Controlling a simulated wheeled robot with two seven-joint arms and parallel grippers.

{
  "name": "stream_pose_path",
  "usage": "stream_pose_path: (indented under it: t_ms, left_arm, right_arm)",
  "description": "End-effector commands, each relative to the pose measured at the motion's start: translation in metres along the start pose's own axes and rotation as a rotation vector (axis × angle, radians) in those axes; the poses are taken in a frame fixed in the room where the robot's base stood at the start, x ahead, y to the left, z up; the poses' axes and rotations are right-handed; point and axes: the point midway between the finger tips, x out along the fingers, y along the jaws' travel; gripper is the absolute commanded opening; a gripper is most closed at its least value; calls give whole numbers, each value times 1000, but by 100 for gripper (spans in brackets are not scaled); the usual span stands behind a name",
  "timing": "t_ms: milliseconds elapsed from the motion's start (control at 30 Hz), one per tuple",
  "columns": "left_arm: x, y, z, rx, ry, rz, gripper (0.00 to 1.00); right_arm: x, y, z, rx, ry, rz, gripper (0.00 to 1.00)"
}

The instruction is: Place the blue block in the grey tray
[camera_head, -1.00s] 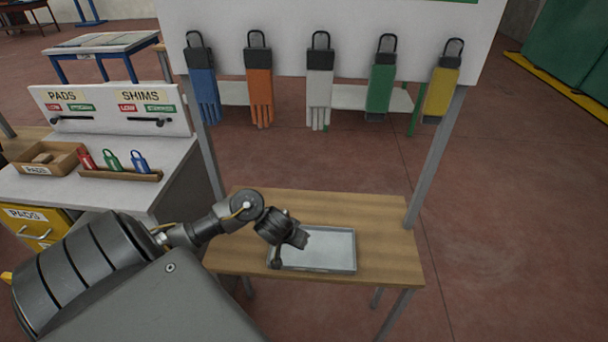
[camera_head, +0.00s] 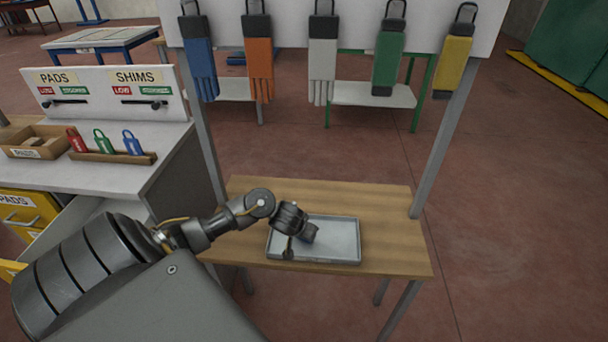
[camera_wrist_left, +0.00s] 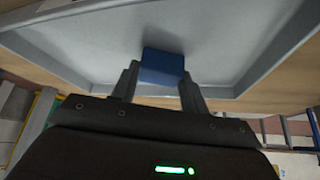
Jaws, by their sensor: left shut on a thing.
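The grey tray (camera_head: 340,242) lies on the small wooden table, and its rim and floor fill much of the left wrist view (camera_wrist_left: 85,40). My left gripper (camera_head: 305,238) is over the left part of the tray. In the left wrist view the gripper (camera_wrist_left: 160,85) is shut on the blue block (camera_wrist_left: 162,66), with one finger on each side of it. The block is over the tray's floor; I cannot tell whether it touches it. The block does not show clearly in the head view. My right gripper is not in view.
The wooden table (camera_head: 390,215) has free room around the tray. A white board with hanging gloves (camera_head: 322,85) stands behind it on posts. A grey bench (camera_head: 150,172) with a PADS box (camera_head: 22,141) and coloured padlocks (camera_head: 104,141) is at the left.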

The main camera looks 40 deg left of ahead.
Motion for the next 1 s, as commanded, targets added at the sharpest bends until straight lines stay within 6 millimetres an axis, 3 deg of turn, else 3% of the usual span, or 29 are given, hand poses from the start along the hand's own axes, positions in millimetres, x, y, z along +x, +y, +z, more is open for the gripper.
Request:
stream_pose_path:
  t_ms: [267,300,467,767,867,1000]
  left_arm:
    - [2,0,2,1,-1,0,23]
    - [2,0,2,1,-1,0,47]
    - [2,0,1,1,0,0,66]
    - [-1,0,-1,0,1,0,66]
    - [-12,0,-2,1,1,1,66]
    - [-40,0,-5,1,1,1,66]
  right_arm:
    - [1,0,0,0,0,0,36]
    - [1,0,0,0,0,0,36]
    - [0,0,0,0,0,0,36]
    - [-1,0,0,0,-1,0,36]
    - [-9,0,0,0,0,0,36]
    - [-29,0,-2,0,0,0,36]
